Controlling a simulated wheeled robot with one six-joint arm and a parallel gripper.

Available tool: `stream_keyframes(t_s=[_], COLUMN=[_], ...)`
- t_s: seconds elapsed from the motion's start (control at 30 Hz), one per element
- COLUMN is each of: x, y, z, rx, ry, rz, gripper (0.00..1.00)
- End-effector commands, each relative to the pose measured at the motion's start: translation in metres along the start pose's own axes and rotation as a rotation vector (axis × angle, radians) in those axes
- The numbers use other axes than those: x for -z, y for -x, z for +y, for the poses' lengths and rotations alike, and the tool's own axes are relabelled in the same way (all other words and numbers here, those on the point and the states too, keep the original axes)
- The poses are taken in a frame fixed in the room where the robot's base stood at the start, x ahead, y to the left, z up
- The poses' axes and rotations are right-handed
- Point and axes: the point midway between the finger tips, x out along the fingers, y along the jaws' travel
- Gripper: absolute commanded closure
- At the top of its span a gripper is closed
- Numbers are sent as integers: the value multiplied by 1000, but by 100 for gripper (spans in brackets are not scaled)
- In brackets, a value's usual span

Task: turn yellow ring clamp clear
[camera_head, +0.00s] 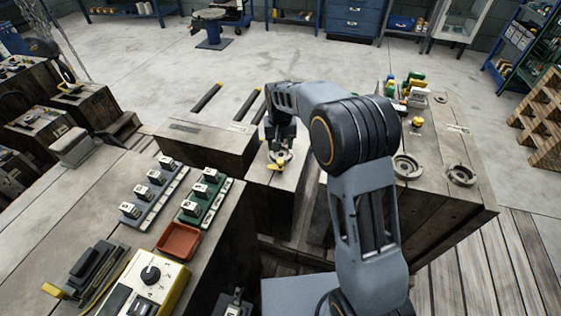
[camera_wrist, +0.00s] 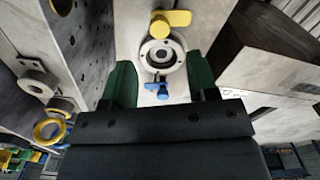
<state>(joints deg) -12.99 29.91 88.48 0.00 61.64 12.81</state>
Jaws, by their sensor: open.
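A round grey metal ring seat (camera_wrist: 162,54) sits on a pale block top. The yellow clamp (camera_wrist: 170,18) is at its upper side in the wrist view, its flat tab reaching to the upper right. A small blue clamp (camera_wrist: 157,88) is at the opposite side of the ring. In the head view the yellow clamp (camera_head: 275,167) shows below my gripper, which partly hides the ring. My gripper (camera_wrist: 162,72) is open and empty, its green fingers on either side of the ring's lower part and the blue clamp. I cannot tell its height above the block.
Two grey rings (camera_head: 407,166) (camera_head: 461,174) and a yellow-topped piece (camera_head: 416,123) are on the right bench. Dark bars (camera_head: 206,98) lie behind the block. A red tray (camera_head: 178,241) and racks of labelled blocks (camera_head: 150,190) stand on the left bench. The floor behind is largely clear.

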Motion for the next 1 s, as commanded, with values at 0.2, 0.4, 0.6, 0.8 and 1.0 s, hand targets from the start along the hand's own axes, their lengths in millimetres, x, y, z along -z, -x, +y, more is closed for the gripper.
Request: stream_keyframes(t_s=[0.2, 0.4, 0.6, 0.8, 1.0], x=[0, 0, 0, 0, 0], y=[-43, -66, -76, -77, -77], z=[0, 0, 0, 0, 0], rx=[0, 0, 0, 0, 0], ry=[0, 0, 0, 0, 0], rz=[-2, -1, 0, 1, 1], gripper=[46, 46, 46, 46, 53])
